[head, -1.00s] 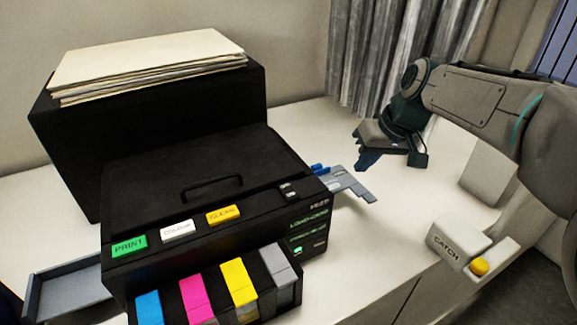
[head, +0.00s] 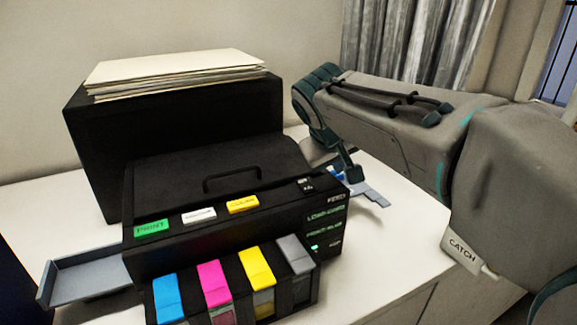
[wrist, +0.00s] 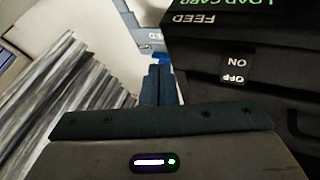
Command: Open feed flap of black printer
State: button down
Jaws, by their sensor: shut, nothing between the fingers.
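The black printer (head: 222,232) stands on the white table. Its top flap (head: 175,170), a black panel with a raised handle (head: 232,183), lies flat and shut. My gripper (wrist: 158,85) is shut and empty in the wrist view, with its fingertips beside the printer's edge near the FEED label (wrist: 194,19) and the ON/OFF switch (wrist: 236,74).
A black box (head: 180,135) with a stack of paper (head: 175,72) stands behind the printer. A grey tray (head: 88,275) sticks out at left, and a blue-grey piece (head: 372,194) lies at right. Colored cartridges (head: 213,284) line the front. A CATCH block (head: 462,250) is at the table's right.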

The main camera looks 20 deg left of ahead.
jog(key=s+a, duration=0.2)
jog(key=shift+s+a+b, duration=0.15)
jog(key=shift+s+b, duration=0.25)
jog(key=v, duration=0.5)
jog(key=shift+s+a+r, duration=0.15)
jog(key=shift+s, duration=0.15)
jog(key=s+d+f+m+g, duration=0.15)
jog(key=d+f, duration=0.35)
jog(key=d, duration=0.5)
jog(key=d+f+m+g, duration=0.15)
jog(key=d+f, duration=0.35)
jog(key=d, duration=0.5)
jog(key=s+d+f+m+g, duration=0.1)
jog(key=s+d+f+m, duration=0.4)
jog(key=s+d+f, duration=0.6)
jog(key=shift+s+d+f+m, duration=0.2)
jog(key=shift+d+f+m, duration=0.15)
jog(key=shift+f, duration=0.3)
jog(key=shift+d, duration=0.15)
